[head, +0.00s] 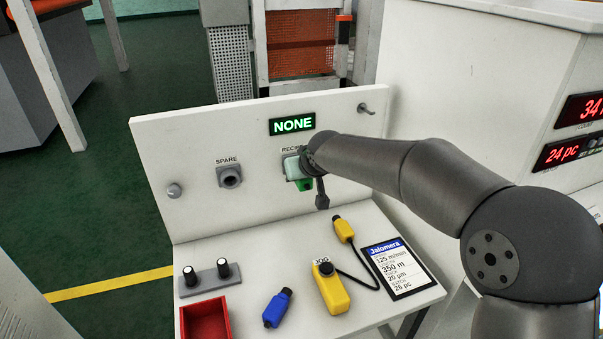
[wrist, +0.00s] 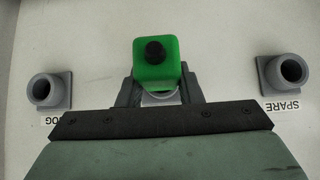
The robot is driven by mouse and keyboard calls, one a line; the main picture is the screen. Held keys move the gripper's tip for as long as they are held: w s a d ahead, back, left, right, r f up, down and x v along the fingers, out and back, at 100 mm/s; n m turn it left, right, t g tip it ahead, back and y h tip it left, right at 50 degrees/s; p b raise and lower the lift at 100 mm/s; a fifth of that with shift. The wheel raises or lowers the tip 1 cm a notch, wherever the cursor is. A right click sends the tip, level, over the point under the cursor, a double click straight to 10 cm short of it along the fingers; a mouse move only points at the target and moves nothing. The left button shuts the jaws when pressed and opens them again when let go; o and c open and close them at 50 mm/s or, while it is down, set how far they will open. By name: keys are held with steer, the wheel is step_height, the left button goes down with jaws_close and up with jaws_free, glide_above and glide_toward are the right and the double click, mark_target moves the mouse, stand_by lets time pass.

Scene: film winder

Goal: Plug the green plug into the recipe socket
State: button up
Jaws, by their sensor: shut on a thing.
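The green plug (wrist: 158,72) is between the fingers of my gripper (wrist: 158,92) in the wrist view, its dark round end toward the camera. In the head view a small part of the green plug (head: 306,185) shows below my gripper (head: 300,180), close to the panel under the partly covered RECIPE label (head: 291,149). The recipe socket is mostly hidden behind the plug and gripper. A pale grey rounded part shows just below the plug in the wrist view. I cannot tell whether the plug touches or enters the socket. The display (head: 292,124) above reads NONE.
The spare socket (head: 230,177) is empty, left of my gripper; the JOG socket (wrist: 48,91) is also empty. On the bench are a blue plug (head: 277,308), a yellow jog pendant (head: 331,288) with a cabled yellow plug (head: 343,229), a red bin (head: 205,320) and a tablet (head: 399,267).

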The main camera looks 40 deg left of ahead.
steer(key=shift+w+a, duration=0.15)
steer(key=shift+a, duration=0.05)
steer(key=o, duration=1.1)
steer(key=b+v, duration=0.3)
steer(key=v, duration=1.4)
steer(key=shift+d+r, duration=0.1)
steer(key=shift+d, duration=0.05)
